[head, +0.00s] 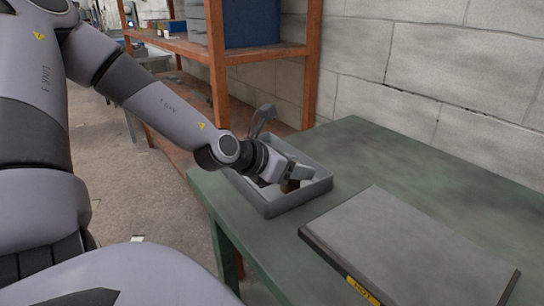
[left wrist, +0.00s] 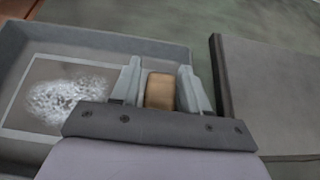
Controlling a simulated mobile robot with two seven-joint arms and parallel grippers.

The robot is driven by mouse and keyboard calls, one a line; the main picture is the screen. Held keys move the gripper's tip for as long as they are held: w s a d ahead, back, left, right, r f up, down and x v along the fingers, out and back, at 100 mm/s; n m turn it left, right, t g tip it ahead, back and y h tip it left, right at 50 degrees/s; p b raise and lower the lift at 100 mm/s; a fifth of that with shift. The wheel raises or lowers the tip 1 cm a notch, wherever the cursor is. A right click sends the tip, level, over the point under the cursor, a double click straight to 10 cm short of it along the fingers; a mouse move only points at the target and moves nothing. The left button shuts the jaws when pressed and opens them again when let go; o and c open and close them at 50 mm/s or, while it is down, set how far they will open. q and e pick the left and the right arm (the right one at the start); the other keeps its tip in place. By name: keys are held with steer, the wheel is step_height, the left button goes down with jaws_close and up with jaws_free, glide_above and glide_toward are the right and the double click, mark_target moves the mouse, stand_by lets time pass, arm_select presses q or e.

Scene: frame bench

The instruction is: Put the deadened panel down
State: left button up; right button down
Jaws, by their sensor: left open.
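My left gripper (head: 292,178) is open and reaches down over the right part of a grey tray (head: 268,211) on the bench. A small brown block (left wrist: 160,92) shows between its two fingers in the left wrist view; whether they touch it is unclear. A flat panel (left wrist: 30,108) with a pale edge and a patch of white speckles lies in the tray, left of the fingers. I cannot tell whether this is the deadened panel. My right gripper is not in view.
A flat grey plate with a yellow "HOT" label (head: 410,240) lies on the green bench (head: 375,150), right of the tray; it also shows in the left wrist view (left wrist: 275,85). An orange shelf rack (head: 218,70) stands behind. The bench behind the plate is clear.

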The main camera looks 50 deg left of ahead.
arm_select(q)
steer(key=shift+p+v, duration=1.1)
steer(key=shift+v, duration=4.7)
